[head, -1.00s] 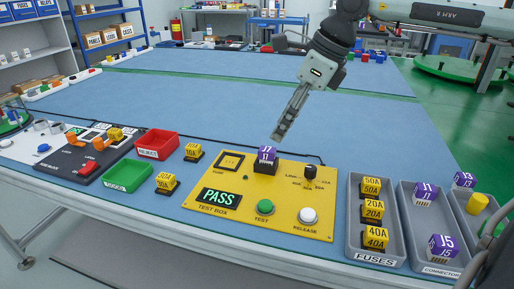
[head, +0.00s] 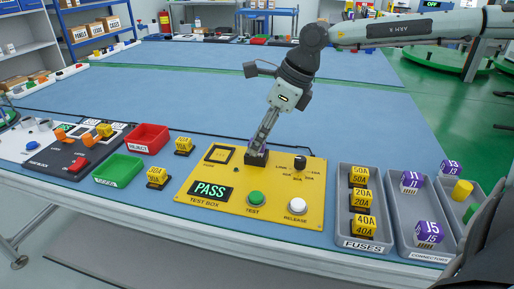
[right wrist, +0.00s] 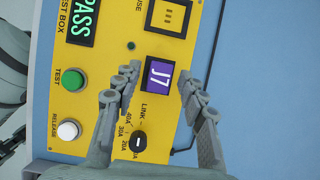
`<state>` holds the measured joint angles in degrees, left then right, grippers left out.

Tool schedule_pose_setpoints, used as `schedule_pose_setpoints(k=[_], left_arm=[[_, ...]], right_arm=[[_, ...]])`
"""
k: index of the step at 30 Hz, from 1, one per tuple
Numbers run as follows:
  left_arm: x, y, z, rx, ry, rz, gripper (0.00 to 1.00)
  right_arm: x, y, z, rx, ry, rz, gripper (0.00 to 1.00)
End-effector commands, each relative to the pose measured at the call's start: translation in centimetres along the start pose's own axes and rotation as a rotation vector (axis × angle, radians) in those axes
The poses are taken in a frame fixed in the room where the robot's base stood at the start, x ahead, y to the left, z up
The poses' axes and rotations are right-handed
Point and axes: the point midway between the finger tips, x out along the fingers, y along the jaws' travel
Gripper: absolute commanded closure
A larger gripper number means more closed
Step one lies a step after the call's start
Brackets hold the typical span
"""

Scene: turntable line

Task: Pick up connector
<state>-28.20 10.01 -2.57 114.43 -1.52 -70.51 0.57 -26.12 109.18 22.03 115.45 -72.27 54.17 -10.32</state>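The purple connector J7 (right wrist: 158,74) sits upright in the black socket (head: 257,160) of the yellow test box (head: 222,202). The display reads PASS. My right gripper (head: 259,146) reaches down over this connector and hides most of it in the head view. In the right wrist view the right gripper (right wrist: 159,72) is open, one finger on each side of the connector, with visible gaps on both sides. Other purple connectors, J5 (head: 428,233) and J1 (head: 411,181), lie in the grey connectors tray (head: 402,222). My left gripper is not in view.
A fuses tray (head: 342,205) with several yellow fuses stands right of the test box. A red reject bin (head: 148,139) and a green bin (head: 118,171) stand to its left, with two yellow fuses between. The selector knob (right wrist: 139,141) is near the fingers.

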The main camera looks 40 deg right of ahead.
Motion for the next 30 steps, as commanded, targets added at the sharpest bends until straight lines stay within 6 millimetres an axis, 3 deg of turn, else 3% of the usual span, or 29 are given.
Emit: schedule_pose_setpoints(k=[1, 7, 17, 30], left_arm=[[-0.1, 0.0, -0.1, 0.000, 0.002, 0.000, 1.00], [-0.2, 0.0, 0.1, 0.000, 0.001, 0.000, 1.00], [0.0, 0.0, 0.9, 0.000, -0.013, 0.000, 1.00], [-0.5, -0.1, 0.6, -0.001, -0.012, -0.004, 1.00]], right_arm=[[0.0, 0.0, 0.0, 0.000, 0.000, 0.000, 0.68], [0.0, 0.0, 0.0, 0.000, 0.000, 0.000, 0.93], [-0.4, 0.0, 0.2, -0.001, -0.001, -0.001, 0.94], [-7.6, -0.1, 3.4, -0.001, -0.002, -0.003, 0.94]])
